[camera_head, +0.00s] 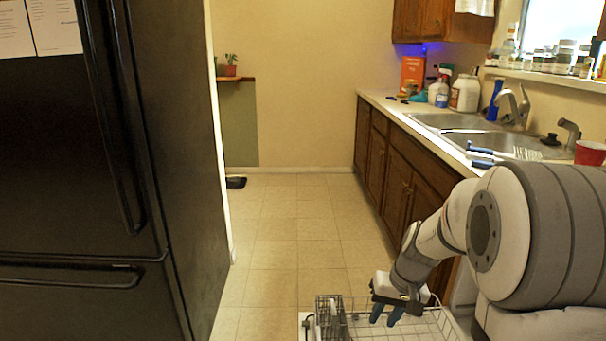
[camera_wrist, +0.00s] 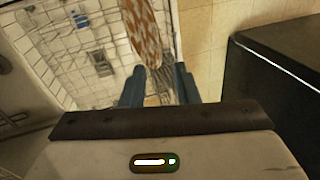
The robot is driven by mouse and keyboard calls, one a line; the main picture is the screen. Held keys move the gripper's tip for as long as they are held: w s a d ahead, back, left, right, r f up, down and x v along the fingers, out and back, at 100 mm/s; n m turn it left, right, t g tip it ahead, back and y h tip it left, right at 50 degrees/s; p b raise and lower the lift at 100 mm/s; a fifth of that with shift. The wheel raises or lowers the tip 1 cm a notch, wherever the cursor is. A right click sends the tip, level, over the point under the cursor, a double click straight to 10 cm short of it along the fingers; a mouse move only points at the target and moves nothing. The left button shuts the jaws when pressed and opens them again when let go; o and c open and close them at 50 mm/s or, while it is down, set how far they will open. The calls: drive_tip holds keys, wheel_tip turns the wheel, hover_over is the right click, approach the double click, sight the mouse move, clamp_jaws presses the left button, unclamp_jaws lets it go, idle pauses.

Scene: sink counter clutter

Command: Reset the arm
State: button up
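My gripper (camera_head: 388,315) points down over the open dishwasher rack (camera_head: 440,325) at the bottom of the head view. In the wrist view, the two blue fingers of my gripper (camera_wrist: 159,85) stand apart. An orange-and-white patterned thing (camera_wrist: 144,30) shows from the top edge down to between the fingers. I cannot tell what it is or how far below it lies, and neither finger visibly touches it. The rack also shows in the wrist view (camera_wrist: 60,40), on the left.
A black fridge (camera_head: 70,170) stands at the left, with clear tiled floor (camera_head: 290,230) between it and the cabinets. The counter at the right has a sink (camera_head: 480,130), blue-handled utensils (camera_head: 482,155), a red cup (camera_head: 590,152) and several bottles. A cutlery basket (camera_head: 330,315) sits in the rack.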

drive_tip(key=s+a+r+h+p, duration=0.1)
drive_tip(key=s+r+p, duration=0.4)
drive_tip(key=r, duration=0.4)
drive_tip(key=s+a+r+t+p, duration=0.1)
drive_tip(key=s+r+p, duration=0.5)
drive_tip(key=r, duration=0.3)
drive_tip(key=s+a+r+n+h+p, duration=0.1)
drive_tip(key=s+a+r+p, duration=0.1)
drive_tip(key=s+r+p, duration=0.4)
wheel_tip(320, 180, up, 4)
drive_tip(key=shift+f+t+h, duration=0.2)
drive_tip(key=shift+t+h, duration=0.1)
drive_tip(key=shift+t, duration=0.1)
drive_tip(key=shift+a, duration=0.1)
